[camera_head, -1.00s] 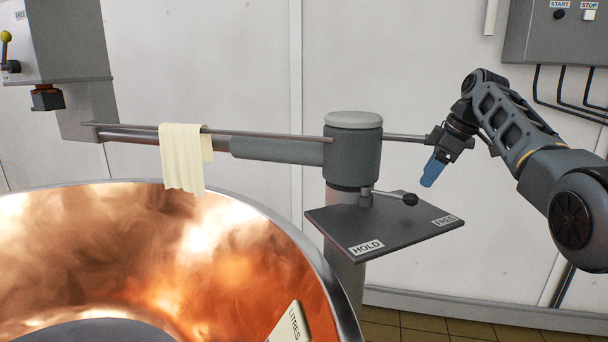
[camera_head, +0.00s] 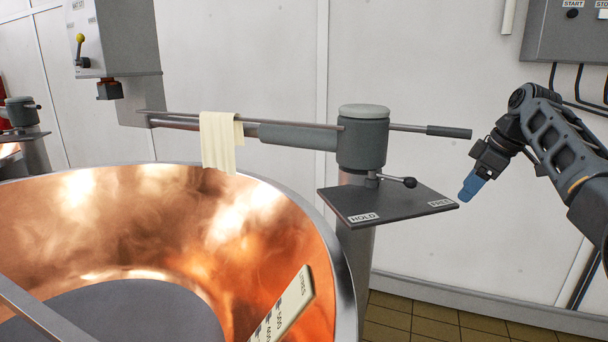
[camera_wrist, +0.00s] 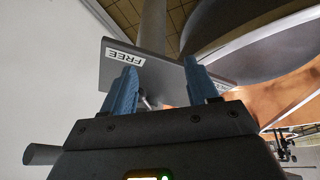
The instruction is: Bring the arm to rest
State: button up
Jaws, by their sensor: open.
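My gripper (camera_head: 470,187) is at the right of the head view, its blue fingers pointing down and left. It is beside the FREE end of the dark plate (camera_head: 345,205) and holds nothing. In the wrist view the two blue fingers (camera_wrist: 163,88) stand apart, with the plate (camera_wrist: 170,67) and its FREE label beyond them. My arm reaches in from the right edge. The lever with a black knob (camera_head: 410,182) on the plate points toward the FREE side.
A copper vat (camera_head: 290,235) with a LITRES scale (camera_head: 290,305) fills the lower left. A pale cloth (camera_head: 217,142) hangs over the swing arm's rail. The swing arm's handle (camera_head: 448,132) sticks out near my gripper. A grey START/STOP box (camera_head: 565,35) is on the wall.

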jog(key=s+a+f+m+t, duration=0.1)
jog(key=s+a+f, duration=0.1)
jog(key=f, duration=0.6)
jog(key=s+a+f+m+t+p, duration=0.1)
jog(key=s+a+f, duration=0.15)
jog(key=f, duration=0.55)
jog(key=s+a+f+m, duration=0.1)
jog(key=a+f, duration=0.2)
jog(key=f, duration=0.5)
jog(key=s+a+f+m+t+h+p, duration=0.1)
jog(key=s+a+f+m+t, duration=0.15)
jog(key=s+f, duration=0.55)
jog(key=s+a+f+m+t+h, duration=0.1)
jog(key=s+a+f, duration=0.35)
jog(key=s, duration=0.65)
jog(key=s+a+r+m+t+h+p, duration=0.1)
jog(key=s+r, duration=0.2)
jog(key=s, duration=1)
jog(key=s+a+r+m+t, duration=0.1)
jog(key=s+r+m+t, duration=0.1)
jog(key=s, duration=1.1)
jog(key=s+r+t, duration=0.1)
jog(key=s+r, duration=0.6)
jog(key=r, duration=0.3)
jog(key=s+r+m+t+p, duration=0.1)
jog(key=s+r, duration=0.7)
jog(key=r, duration=0.3)
